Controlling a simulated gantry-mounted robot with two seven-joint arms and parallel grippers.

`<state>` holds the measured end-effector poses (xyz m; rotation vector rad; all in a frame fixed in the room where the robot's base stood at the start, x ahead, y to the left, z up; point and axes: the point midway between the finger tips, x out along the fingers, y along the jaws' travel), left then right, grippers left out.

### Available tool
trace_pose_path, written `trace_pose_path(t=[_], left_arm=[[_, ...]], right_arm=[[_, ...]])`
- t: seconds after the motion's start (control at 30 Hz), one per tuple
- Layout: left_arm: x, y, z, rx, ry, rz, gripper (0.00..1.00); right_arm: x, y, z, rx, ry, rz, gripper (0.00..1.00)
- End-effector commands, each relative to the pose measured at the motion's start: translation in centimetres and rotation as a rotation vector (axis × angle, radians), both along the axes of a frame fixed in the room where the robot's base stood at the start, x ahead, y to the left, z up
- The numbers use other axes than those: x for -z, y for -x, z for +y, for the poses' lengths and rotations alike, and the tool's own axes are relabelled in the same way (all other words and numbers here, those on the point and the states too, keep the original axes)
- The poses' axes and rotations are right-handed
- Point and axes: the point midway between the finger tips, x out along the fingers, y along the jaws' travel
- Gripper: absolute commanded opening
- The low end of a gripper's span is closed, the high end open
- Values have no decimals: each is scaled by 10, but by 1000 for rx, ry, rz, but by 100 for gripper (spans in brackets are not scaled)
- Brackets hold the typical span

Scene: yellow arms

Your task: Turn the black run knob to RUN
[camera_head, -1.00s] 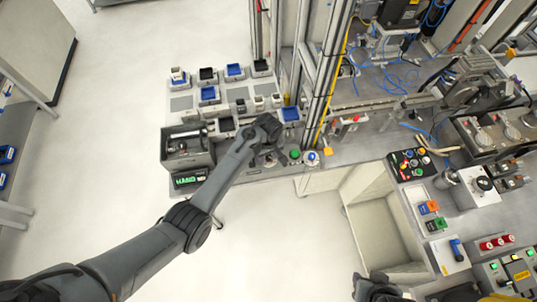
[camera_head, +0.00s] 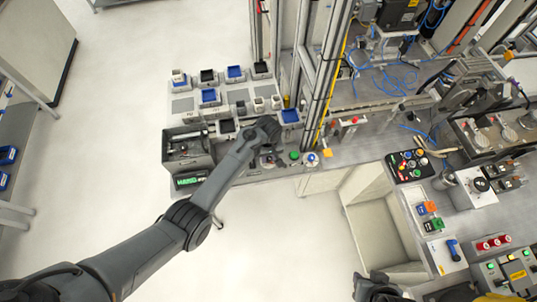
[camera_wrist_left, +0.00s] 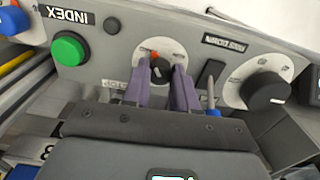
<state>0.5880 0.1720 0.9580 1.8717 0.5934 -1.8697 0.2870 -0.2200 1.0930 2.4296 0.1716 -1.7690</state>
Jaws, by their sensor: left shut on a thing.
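In the left wrist view a black knob (camera_wrist_left: 161,70) sits on a white round dial (camera_wrist_left: 153,50) with an orange-red mark near its top. The purple-grey fingers of my left gripper (camera_wrist_left: 161,80) stand on either side of this knob and are shut on it. A second, larger black knob (camera_wrist_left: 266,91) on its own white dial is to the right, apart from the fingers. In the head view my left gripper (camera_head: 271,159) is over the front edge of the control panel and hides the held knob. My right gripper (camera_head: 380,288) shows only partly at the bottom edge.
A green button (camera_wrist_left: 69,48) by the INDEX label and a blue button (camera_wrist_left: 14,24) are left of the held knob. A green-lit display (camera_head: 188,180) and small bins (camera_head: 208,95) surround the panel. A metal frame post (camera_head: 327,75) rises behind. Open floor lies in front.

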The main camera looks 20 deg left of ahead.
Motion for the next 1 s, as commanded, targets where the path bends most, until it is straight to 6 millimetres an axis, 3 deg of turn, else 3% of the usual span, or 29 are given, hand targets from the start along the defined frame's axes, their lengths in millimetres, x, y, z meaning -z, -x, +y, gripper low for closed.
trace_pose_path(t=[0.4,1.0], left_arm=[[-3,0,0,379,-1,2,0],[-2,0,0,951,-1,2,0]], right_arm=[[-30,0,0,1,-2,0,35],[-46,0,2,6,-9,0,35]])
